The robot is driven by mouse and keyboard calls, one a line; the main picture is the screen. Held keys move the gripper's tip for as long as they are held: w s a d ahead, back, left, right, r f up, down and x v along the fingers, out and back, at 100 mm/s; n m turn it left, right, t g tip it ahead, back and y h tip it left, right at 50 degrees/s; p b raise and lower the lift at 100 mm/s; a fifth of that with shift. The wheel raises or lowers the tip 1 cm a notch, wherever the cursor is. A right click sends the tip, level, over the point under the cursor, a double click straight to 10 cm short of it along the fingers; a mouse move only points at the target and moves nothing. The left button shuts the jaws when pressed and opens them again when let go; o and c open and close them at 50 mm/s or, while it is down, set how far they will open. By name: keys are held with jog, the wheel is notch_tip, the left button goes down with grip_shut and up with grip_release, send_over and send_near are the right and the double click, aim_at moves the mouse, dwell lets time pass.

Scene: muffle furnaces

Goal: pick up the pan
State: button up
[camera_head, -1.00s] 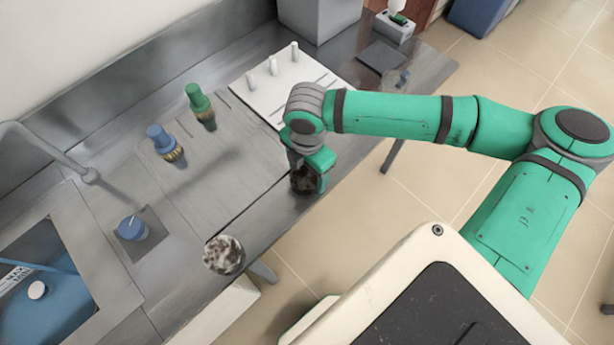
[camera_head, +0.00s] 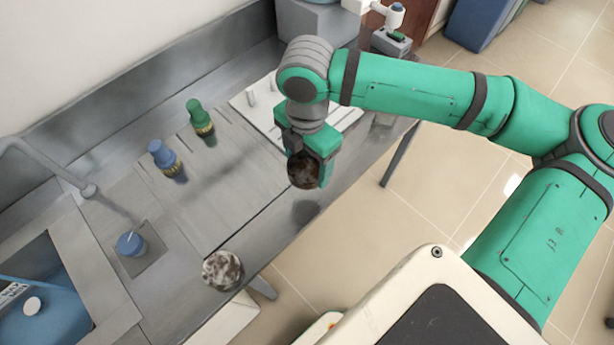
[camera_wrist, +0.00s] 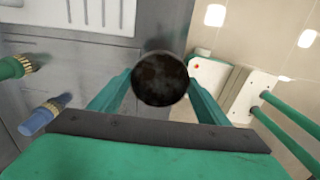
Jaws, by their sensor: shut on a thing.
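The pan (camera_head: 303,170) is a small round dark brown, mottled dish. My gripper (camera_head: 314,174) is shut on it and holds it above the front edge of the metal bench, with a shadow on the bench below. In the wrist view the dark pan (camera_wrist: 160,79) sits between the two green fingers of my gripper (camera_wrist: 160,85). A second round piece, speckled grey and white (camera_head: 222,270), lies at the bench's front edge to the left, apart from my gripper.
A white slotted board (camera_head: 258,105) lies behind my gripper. A blue knob (camera_head: 130,243) and a sink (camera_head: 45,290) are at the left. Open floor lies to the right.

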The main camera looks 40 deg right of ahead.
aim_at(306, 171)
notch_tip(306, 171, up, 16)
jog(key=shift+w, duration=0.1)
dwell(0.4)
